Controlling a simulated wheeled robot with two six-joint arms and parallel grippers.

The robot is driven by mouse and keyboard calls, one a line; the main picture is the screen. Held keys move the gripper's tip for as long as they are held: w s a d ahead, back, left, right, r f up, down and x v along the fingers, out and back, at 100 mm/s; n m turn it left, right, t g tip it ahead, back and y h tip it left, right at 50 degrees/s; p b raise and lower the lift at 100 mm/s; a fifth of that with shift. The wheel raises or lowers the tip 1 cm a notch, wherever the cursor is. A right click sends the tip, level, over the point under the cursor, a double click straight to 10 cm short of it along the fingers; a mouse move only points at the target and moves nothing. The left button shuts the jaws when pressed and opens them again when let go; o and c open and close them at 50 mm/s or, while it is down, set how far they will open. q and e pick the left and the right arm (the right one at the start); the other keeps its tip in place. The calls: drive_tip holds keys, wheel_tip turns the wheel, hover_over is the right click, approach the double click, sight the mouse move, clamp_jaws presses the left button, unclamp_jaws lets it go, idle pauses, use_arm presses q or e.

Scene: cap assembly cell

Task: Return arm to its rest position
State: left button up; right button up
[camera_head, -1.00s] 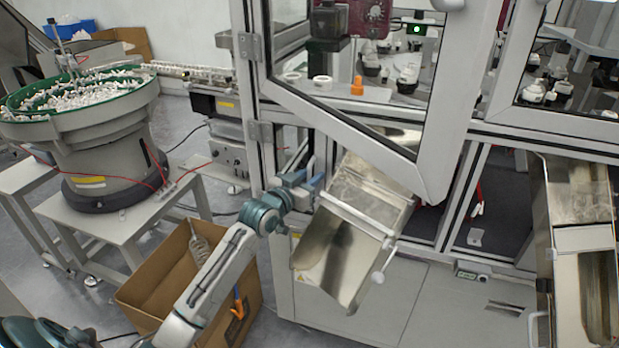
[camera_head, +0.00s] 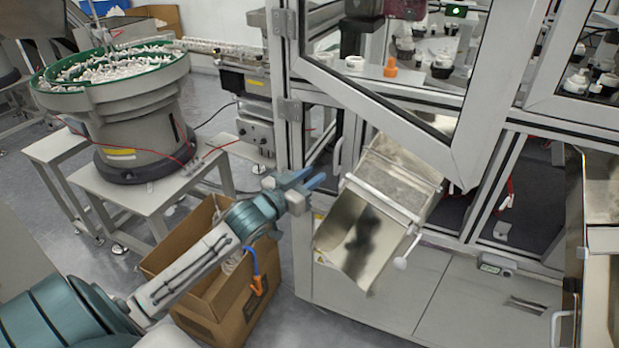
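My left arm (camera_head: 205,262) reaches in from the lower left, over the cardboard box. My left gripper (camera_head: 306,179) has two blue-grey fingers with a gap between them. It is open and I see nothing in it. It is in front of the machine's frame post, just left of the tilted metal chute (camera_head: 362,237) in the picture, with a small gap showing between them. My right gripper is not in view.
The cardboard box (camera_head: 202,318) stands on the floor beneath my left forearm. A bowl feeder (camera_head: 140,118) full of white parts stands on a table at the left. The machine's angled door frame (camera_head: 400,118) juts out above the chute. A second metal chute (camera_head: 603,240) is at the right edge.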

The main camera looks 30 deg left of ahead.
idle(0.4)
